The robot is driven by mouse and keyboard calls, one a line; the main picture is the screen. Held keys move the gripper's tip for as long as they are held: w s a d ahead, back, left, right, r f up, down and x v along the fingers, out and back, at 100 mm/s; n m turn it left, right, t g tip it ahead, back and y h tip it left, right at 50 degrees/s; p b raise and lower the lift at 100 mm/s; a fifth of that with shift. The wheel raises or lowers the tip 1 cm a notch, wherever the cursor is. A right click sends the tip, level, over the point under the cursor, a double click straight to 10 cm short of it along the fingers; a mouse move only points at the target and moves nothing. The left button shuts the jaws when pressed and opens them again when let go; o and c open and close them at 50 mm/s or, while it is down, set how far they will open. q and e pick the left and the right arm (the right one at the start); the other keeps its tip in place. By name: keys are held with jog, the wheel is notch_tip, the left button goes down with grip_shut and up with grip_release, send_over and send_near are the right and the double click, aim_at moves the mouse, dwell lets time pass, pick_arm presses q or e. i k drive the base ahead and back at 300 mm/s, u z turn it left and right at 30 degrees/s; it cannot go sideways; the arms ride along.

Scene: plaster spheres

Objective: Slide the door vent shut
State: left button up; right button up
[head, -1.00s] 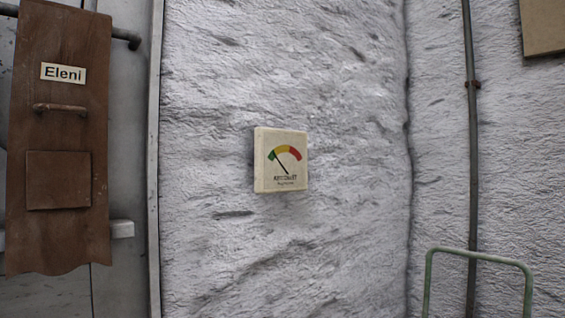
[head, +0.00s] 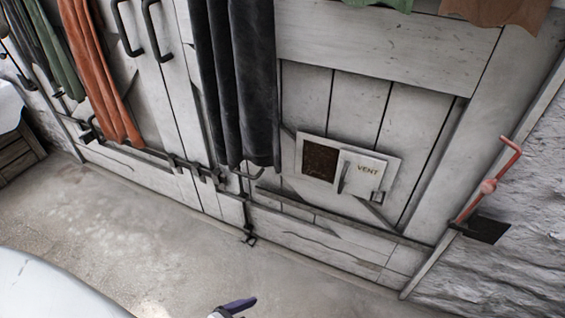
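The vent (head: 350,168) is set low in the pale plank door (head: 345,45), right of centre in the head view. Its white sliding panel (head: 364,174), marked VENT and with a small dark handle, covers the right part of the frame. The left part is open and shows a dark brown mesh (head: 319,160). A dark purple fingertip, seemingly of my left gripper (head: 236,306), shows at the bottom edge, well below and left of the vent and apart from it. The rest of that gripper is out of frame, so its opening is hidden. My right gripper is not in view.
Dark curtain-like cloth (head: 238,80) hangs just left of the vent. An orange cloth (head: 102,75) hangs farther left. A reddish pipe or lever (head: 488,187) stands out at the right. Bare floor (head: 150,235) lies before the door.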

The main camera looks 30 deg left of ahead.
aim_at(359, 175)
jog(key=z, duration=1.3)
jog(key=i, duration=1.2)
jog(key=u, duration=2.05)
